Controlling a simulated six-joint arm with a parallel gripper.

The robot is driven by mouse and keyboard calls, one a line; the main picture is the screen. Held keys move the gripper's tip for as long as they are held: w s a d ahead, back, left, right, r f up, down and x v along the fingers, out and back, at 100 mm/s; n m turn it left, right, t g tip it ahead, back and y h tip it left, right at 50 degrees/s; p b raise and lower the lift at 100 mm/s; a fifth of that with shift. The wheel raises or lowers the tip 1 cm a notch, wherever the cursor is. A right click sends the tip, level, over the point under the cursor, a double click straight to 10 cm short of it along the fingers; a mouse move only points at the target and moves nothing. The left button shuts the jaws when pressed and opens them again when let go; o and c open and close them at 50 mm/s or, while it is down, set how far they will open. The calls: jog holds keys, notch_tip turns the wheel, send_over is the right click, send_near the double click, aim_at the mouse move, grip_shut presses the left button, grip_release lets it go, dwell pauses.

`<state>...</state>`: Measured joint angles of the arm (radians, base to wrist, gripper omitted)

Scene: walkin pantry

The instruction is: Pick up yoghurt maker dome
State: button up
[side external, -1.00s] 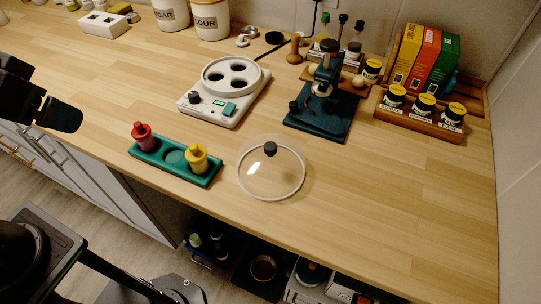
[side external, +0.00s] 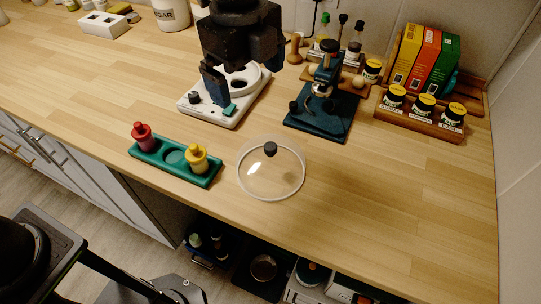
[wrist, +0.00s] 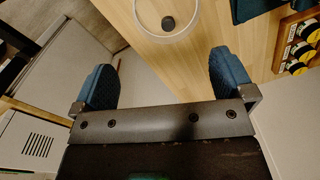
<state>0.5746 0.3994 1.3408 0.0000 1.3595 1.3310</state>
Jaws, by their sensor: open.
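The yoghurt maker dome (side external: 270,180) is a clear round lid with a pale rim and a black knob (side external: 270,149) on top. It lies on the wooden counter near the front edge, knob up. In the wrist view the dome (wrist: 150,30) shows at the top middle, its knob (wrist: 168,23) near the upper edge, beyond the fingertips. My gripper (wrist: 160,70) is open and empty, its two blue fingers well apart. In the side view it hangs above the white yoghurt maker (side external: 238,112), behind and left of the dome, partly hiding the maker.
A green tray (side external: 150,158) with a red and a yellow peg-like piece stands just left of the dome. A blue press-like device (side external: 320,110) stands behind it. A wooden rack of jars (side external: 425,122) is at the right. The counter right of the dome is clear.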

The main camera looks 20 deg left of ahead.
jog(key=d+f+m, duration=0.2)
jog(key=d, duration=0.1)
send_over(269, 145)
notch_tip(269, 145, down, 7)
jog(key=shift+s+d+f, duration=0.1)
jog(key=shift+s+f, duration=0.05)
jog(key=shift+f, duration=0.05)
jog(key=shift+w+f, duration=0.2)
jog(key=shift+f, duration=2.95)
jog(key=shift+s+f, duration=0.1)
jog(key=shift+f, duration=0.05)
jog(key=c, duration=1.5)
jog(key=shift+c, duration=0.4)
